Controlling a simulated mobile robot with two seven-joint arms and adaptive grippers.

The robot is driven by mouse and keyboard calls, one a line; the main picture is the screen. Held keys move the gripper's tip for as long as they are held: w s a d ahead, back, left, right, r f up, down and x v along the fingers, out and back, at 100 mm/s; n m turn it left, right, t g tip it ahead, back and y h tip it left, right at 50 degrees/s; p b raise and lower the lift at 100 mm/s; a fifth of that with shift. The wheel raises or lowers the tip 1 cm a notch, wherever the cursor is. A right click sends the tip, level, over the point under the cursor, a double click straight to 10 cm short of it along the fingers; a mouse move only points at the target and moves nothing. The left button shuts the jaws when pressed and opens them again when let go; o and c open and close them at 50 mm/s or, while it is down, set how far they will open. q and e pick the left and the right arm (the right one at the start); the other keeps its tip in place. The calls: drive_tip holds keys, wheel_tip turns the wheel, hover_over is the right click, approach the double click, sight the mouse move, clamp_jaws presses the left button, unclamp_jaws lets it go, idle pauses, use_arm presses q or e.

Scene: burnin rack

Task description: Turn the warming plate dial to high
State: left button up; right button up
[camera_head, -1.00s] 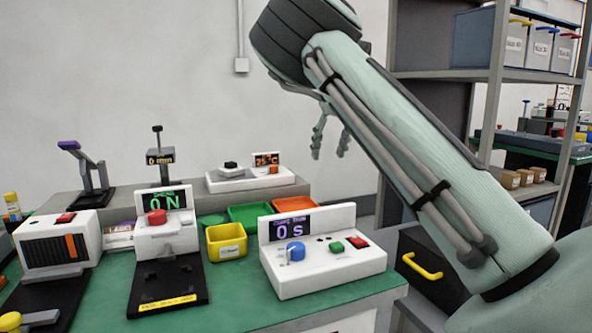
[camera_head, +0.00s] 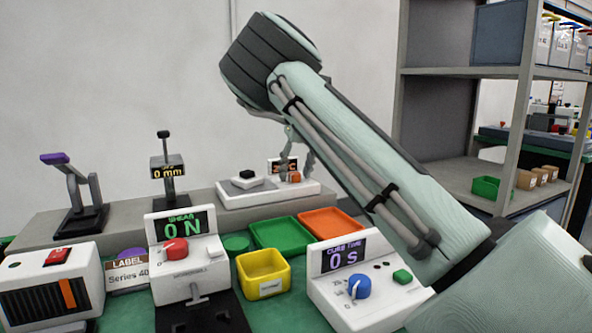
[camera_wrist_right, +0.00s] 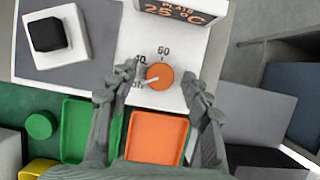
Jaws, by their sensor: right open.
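The warming plate (camera_head: 230,200) is a white unit on the raised grey ledge at the back. It has a small orange-lit display (camera_wrist_right: 175,10) reading 25 °C and an orange dial (camera_head: 294,177). In the right wrist view the dial (camera_wrist_right: 159,76) has marks for off, 40 and 60, and its white pointer line points lower left, toward the off mark. My right gripper (camera_head: 299,154) is open and comes down over the dial. In the right wrist view its fingers (camera_wrist_right: 150,94) stand either side of the dial, with gaps. My left gripper is not in view.
Green (camera_head: 281,237) and orange (camera_head: 330,222) trays lie in front of the plate, with a yellow bin (camera_head: 263,273) nearer. A cure-time box with a blue knob (camera_head: 357,287) and a shear tester with a red knob (camera_head: 175,249) stand closer. Shelving (camera_head: 445,120) is at right.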

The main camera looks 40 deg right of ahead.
clamp_jaws()
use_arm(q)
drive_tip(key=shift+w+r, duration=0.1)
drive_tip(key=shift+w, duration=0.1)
